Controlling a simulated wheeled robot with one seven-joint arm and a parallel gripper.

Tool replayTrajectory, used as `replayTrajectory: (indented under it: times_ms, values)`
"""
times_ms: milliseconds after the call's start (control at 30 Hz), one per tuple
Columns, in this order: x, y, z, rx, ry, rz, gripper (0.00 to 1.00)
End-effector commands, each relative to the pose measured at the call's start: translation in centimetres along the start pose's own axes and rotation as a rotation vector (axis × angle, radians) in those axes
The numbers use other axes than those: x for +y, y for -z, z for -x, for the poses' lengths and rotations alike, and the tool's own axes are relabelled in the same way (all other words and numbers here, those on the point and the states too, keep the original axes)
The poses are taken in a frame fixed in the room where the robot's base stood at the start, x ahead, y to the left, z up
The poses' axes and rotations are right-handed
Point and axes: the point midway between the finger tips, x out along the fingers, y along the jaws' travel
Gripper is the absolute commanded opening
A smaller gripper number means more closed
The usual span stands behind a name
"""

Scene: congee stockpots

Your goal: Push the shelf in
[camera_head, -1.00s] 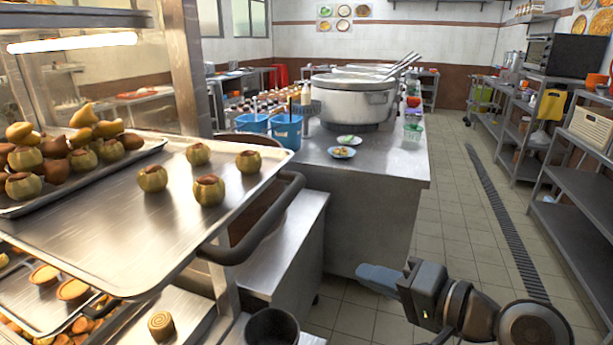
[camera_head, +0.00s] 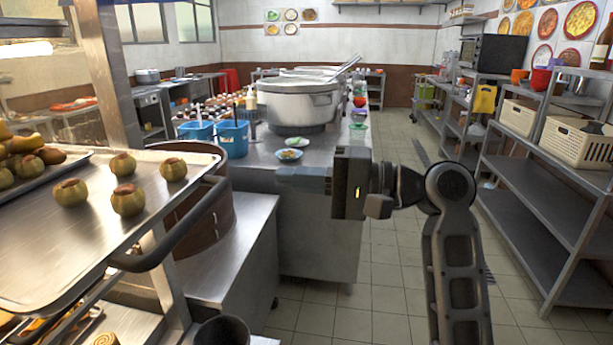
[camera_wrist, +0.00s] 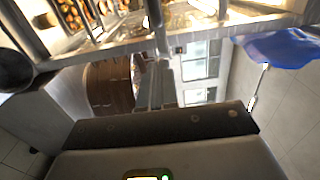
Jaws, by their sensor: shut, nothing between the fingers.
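The shelf (camera_head: 95,235) is a flat metal tray-like pull-out with a dark bar handle (camera_head: 185,228) at its right end. It juts out to the right past the rack's upright post (camera_head: 110,80) in the head view. Several round brown-topped pastries (camera_head: 128,200) stand on it. My gripper (camera_head: 280,178) is shut and empty, pointing left. In the head view it is to the right of the handle, with a visible gap. In the wrist view its fingers (camera_wrist: 160,80) point toward a metal frame.
A steel counter (camera_head: 320,165) with a large pot (camera_head: 298,102) and blue bins (camera_head: 232,138) lies beyond my gripper. A lower steel cabinet (camera_head: 225,260) stands beside the shelf. Grey shelving (camera_head: 545,200) is at the right. Tiled floor between is free.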

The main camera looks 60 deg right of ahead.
Motion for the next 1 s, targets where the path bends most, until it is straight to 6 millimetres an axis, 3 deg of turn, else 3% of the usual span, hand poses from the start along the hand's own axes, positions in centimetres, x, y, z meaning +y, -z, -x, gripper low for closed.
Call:
replayTrajectory:
  times_ms: [200, 433, 633, 1000]
  values:
    - [-0.2, -0.1, -4.5, -0.004, 0.001, -0.001, 0.00]
    - [-0.1, -0.1, -8.0, -0.002, 0.000, 0.000, 0.00]
    - [0.0, 0.0, -9.3, 0.000, 0.000, 0.001, 0.00]
    - [0.0, 0.0, -9.5, 0.001, 0.000, 0.001, 0.00]
